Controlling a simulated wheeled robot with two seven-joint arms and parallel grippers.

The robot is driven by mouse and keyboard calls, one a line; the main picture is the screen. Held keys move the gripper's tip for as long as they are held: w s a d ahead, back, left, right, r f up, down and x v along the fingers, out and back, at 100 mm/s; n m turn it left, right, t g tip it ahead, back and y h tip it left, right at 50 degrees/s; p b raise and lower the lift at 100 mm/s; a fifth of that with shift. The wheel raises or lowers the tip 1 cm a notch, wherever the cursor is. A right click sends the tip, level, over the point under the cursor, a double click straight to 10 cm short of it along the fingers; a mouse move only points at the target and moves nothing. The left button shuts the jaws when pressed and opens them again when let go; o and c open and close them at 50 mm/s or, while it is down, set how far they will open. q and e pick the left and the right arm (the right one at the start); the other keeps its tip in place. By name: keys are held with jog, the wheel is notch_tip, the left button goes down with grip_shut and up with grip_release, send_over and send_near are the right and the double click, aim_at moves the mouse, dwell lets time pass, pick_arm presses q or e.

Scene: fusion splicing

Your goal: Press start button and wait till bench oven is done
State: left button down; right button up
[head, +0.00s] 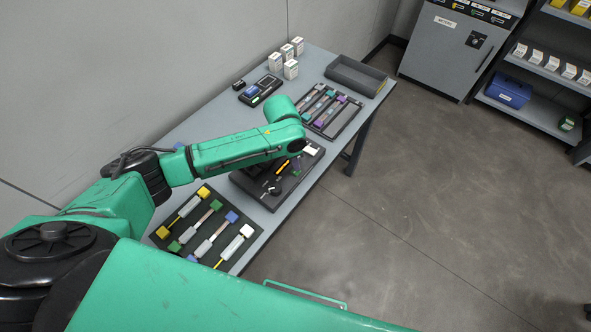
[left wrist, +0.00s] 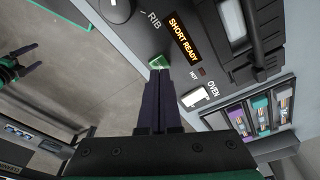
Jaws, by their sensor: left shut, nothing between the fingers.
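The bench oven unit (head: 250,184) is a dark box on the bench, partly hidden by my left arm. In the left wrist view its panel shows an amber display (left wrist: 184,38) reading "SHORT READY", a small dark lamp (left wrist: 201,72) marked HOT and a white part (left wrist: 194,97) beside the word OVEN. A green button (left wrist: 158,62) is right at the tips of my left gripper (left wrist: 160,74); I cannot tell if they touch or press it. The left gripper is shut and empty; it also shows small in the head view (head: 297,165). My right gripper (left wrist: 38,58) is open, away over the floor.
A near tray (head: 160,239) and a far tray (head: 349,124) hold several colour-ended pieces. An empty grey bin (head: 357,78), white boxes (head: 276,62) and a dark device (head: 262,90) stand farther along the bench. A grey cabinet (head: 440,55) and shelves stand across open floor.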

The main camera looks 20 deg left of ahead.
pick_arm(q)
jog(key=shift+f+b, duration=0.35)
jog(key=shift+f, duration=0.6)
notch_tip(320, 180, up, 6)
jog(key=p, duration=0.7)
jog(key=shift+r+p, duration=0.15)
jog(key=shift+p, duration=0.15)
dwell(0.3)
